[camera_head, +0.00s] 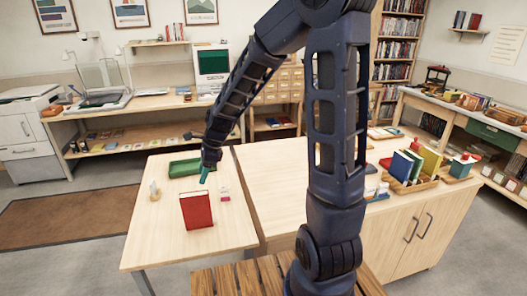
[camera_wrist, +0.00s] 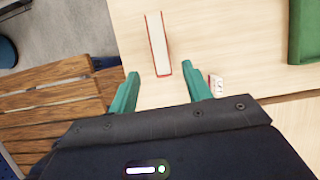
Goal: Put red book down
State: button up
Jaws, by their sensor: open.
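The red book (camera_head: 196,210) stands upright on the light wooden table (camera_head: 150,240), left of my arm in the head view. In the wrist view I see the book (camera_wrist: 157,42) from above, its pale page edges between red covers. My gripper (camera_wrist: 168,82) has its two green fingers spread apart, with nothing held between them. The book lies just beyond the fingertips in that view, apart from them. In the head view one green fingertip (camera_head: 204,175) shows above and behind the book.
A slatted bench (camera_head: 228,280) is at the front. The table's front left is clear.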

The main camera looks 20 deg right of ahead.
jog(key=s+d+r+n+t+h, duration=0.1)
jog(key=s+d+r+n, duration=0.4)
jog(key=d, duration=0.4)
jog(key=s+d+r+n+t+h, duration=0.2)
jog(key=s+d+r+n, duration=0.3)
jog(key=d, duration=0.4)
jog(key=s+d+r+n+t+h, duration=0.1)
jog(key=s+d+r+n, duration=0.5)
jog(key=d, duration=0.3)
jog(key=shift+d+r+n+t, duration=0.2)
jog(key=shift+d+n+t, duration=0.15)
jog(key=shift+n, duration=0.55)
